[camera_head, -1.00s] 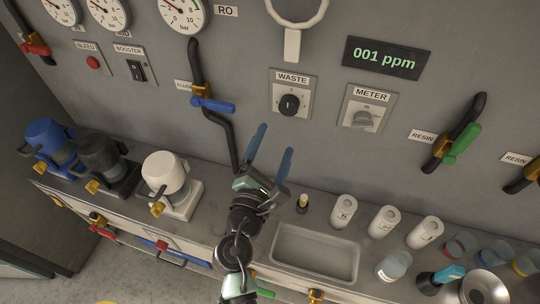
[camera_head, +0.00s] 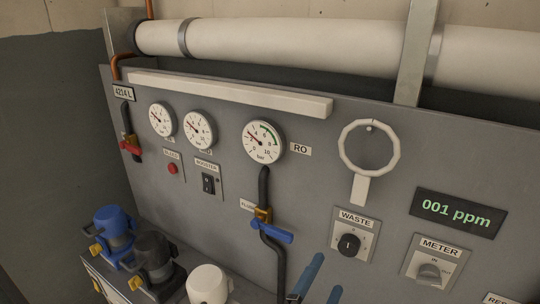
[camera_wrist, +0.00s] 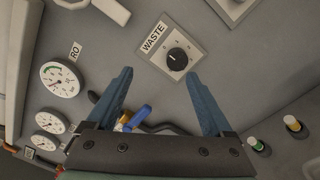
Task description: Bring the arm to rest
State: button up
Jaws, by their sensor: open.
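My gripper (camera_head: 320,284) shows only by its blue fingertips at the bottom edge of the head view; the rest of the arm is below the frame. In the wrist view my gripper (camera_wrist: 164,100) has its two blue fingers spread wide apart with nothing between them. The fingers point toward the grey panel (camera_wrist: 225,85), apart from the WASTE knob (camera_wrist: 177,58), which lies beyond and between the fingertips. In the head view the WASTE knob (camera_head: 348,245) is above and right of the fingertips.
A blue-handled valve (camera_head: 270,232) on a black pipe is left of my fingers. The METER knob (camera_head: 429,272) and a 001 ppm display (camera_head: 458,212) are to the right. Blue, black and white pumps (camera_head: 208,285) stand at lower left.

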jog(key=w+a+r+m+t+y, duration=0.1)
jog(key=a+r+m+t, duration=0.15)
jog(key=r+m, duration=0.7)
jog(key=a+r+m+t+y, duration=0.2)
jog(key=r+m+t, duration=0.1)
jog(key=r, duration=1.3)
jog(key=s+a+r+m+t+y, duration=0.2)
jog(key=s+r, duration=0.4)
jog(key=r, duration=0.4)
jog(key=s+a+r+m+t+y, duration=0.3)
jog(key=s+a+r+t+y, duration=0.1)
jog(key=r, duration=0.6)
jog(key=shift+s+a+y, duration=0.4)
jog(key=shift+s+y, duration=0.1)
jog(key=shift+s, duration=0.6)
jog(key=shift+f+m+t, duration=0.1)
jog(key=shift+m+t, duration=0.15)
